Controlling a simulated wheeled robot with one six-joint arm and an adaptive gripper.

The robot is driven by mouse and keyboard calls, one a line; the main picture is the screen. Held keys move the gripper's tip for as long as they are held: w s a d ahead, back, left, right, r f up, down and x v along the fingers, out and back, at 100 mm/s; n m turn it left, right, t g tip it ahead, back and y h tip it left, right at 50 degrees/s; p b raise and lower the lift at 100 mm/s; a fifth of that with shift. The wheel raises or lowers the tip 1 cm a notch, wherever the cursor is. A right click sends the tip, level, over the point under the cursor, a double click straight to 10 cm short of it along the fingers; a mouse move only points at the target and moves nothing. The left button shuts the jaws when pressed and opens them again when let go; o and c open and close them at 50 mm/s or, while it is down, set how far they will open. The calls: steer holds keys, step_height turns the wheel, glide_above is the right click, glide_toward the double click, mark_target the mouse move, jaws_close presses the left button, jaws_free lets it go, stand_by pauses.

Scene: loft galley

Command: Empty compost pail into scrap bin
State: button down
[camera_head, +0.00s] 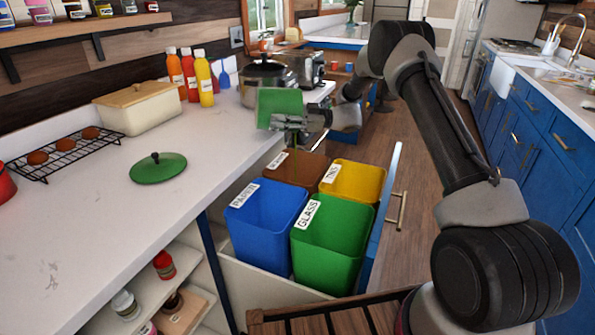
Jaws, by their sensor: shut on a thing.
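The green compost pail (279,101) is in the air beyond the counter's edge, above the pull-out bins. My gripper (290,123) is shut on it, at its lower part in the picture. I cannot tell how far the pail is tilted, and its inside is hidden. The brown bin (314,168), at the back left of the bin group, is below the pail and arm. Its label is too small to read surely, and its contents are hidden. A green lid with a dark knob (158,168) lies on the white counter (95,235).
A blue PAPER bin (262,237), a green GLASS bin (328,250) and a yellow TINS bin (352,182) share the open drawer. Pots (267,82), bottles (190,75), a bread box (137,108) and a cooling rack (65,152) stand on the counter.

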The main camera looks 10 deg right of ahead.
steer(key=shift+d+r+y+p, duration=0.4)
steer(key=shift+d+y, duration=0.15)
steer(key=shift+y, duration=0.25)
stand_by(1.7)
steer(key=shift+d+f+n+g+y+p, duration=0.15)
steer(key=shift+d+f+y+p, duration=0.25)
steer(key=shift+d+y, duration=0.2)
steer(key=shift+d+f+n+g+y+p, duration=0.15)
steer(key=shift+d+f+y+p, duration=0.25)
steer(key=shift+y, duration=0.2)
stand_by(2.1)
